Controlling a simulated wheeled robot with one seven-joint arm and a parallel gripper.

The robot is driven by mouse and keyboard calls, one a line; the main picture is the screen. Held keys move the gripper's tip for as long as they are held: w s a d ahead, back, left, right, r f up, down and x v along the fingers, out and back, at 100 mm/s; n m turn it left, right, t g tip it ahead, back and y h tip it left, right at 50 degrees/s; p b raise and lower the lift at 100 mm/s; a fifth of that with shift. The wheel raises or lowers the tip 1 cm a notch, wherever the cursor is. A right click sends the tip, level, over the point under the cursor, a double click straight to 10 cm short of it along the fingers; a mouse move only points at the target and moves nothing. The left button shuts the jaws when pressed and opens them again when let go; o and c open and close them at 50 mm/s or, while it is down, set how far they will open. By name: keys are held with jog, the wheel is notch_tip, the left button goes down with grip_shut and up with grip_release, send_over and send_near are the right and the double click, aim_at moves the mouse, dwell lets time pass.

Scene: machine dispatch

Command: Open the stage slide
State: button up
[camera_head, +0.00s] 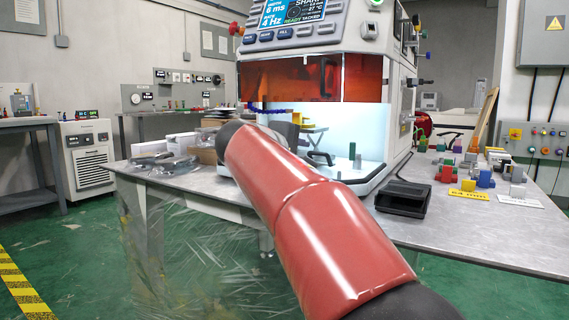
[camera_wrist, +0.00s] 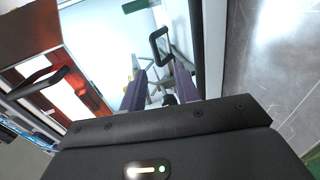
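The machine (camera_head: 300,40) has an orange window door raised over a bright, lit chamber (camera_head: 370,125). A black bar handle (camera_head: 320,157), apparently the stage slide's, sits low at the chamber's front. In the wrist view a black loop handle (camera_wrist: 158,45) stands just beyond my gripper (camera_wrist: 162,80). The two fingers look apart, with the handle ahead of their tips; I cannot tell whether they touch it. In the head view my red arm hides most of my gripper. The slide's plate is mostly hidden.
The orange door's handle (camera_wrist: 40,82) is at left in the wrist view. A green block (camera_head: 352,151) stands at the chamber front. A black tray (camera_head: 404,198) and several coloured blocks lie on the metal table (camera_head: 450,235) at right. Wrapped packages (camera_head: 165,163) lie at left.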

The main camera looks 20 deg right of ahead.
aim_at(315, 153)
jog(key=x, duration=0.8)
jog(key=shift+w+r, duration=0.25)
jog(key=shift+r, duration=0.05)
jog(key=shift+a, duration=0.1)
grip_shut()
